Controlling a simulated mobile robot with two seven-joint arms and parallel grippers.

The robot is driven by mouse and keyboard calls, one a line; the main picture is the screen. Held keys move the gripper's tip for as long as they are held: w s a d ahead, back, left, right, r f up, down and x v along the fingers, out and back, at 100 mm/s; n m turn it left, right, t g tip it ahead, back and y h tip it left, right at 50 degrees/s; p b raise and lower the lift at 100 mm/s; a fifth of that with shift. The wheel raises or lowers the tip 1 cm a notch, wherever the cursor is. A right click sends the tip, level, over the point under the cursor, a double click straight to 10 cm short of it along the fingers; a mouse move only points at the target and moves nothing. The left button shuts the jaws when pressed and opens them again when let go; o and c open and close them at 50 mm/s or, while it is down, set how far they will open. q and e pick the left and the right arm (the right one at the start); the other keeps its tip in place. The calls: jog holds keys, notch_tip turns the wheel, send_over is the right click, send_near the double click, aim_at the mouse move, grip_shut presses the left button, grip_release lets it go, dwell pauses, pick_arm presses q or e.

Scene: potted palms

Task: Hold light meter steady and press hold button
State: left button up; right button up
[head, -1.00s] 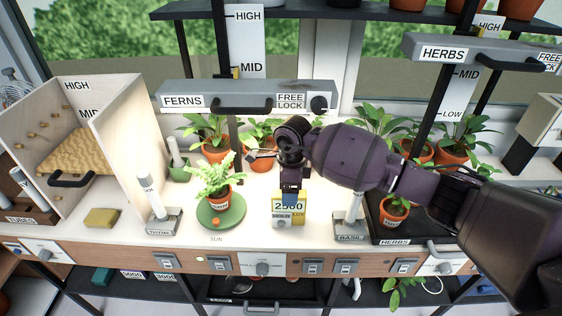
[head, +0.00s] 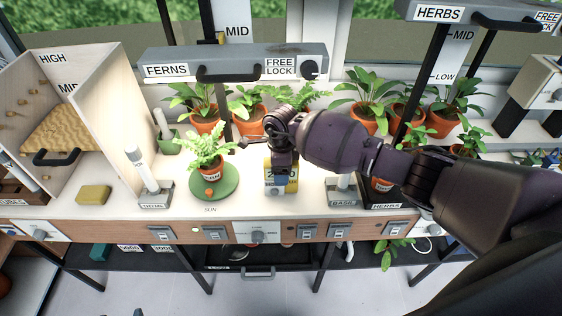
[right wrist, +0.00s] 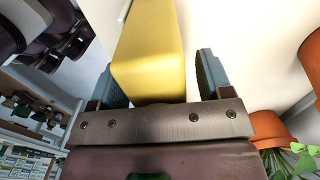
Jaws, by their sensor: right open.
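The light meter (head: 291,184) is a yellow block standing on the white bench, right of the green disc. Its display is mostly covered by my right gripper (head: 281,175). In the right wrist view the yellow body of the meter (right wrist: 150,50) lies between the two grey fingers of my right gripper (right wrist: 162,80). The fingers are open, with a clear gap to the right finger; whether the left finger touches the meter I cannot tell. The hold button cannot be made out behind the gripper. My left gripper is not in view.
A potted fern (head: 207,150) stands on the green disc (head: 226,181) just left of the meter. A lamp post on a grey base (head: 342,193) stands close on the right. Potted plants line the back under the ferns bar (head: 180,62). The bench front between disc and meter is clear.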

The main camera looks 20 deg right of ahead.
jog(key=shift+f, duration=0.1)
jog(key=c, duration=1.1)
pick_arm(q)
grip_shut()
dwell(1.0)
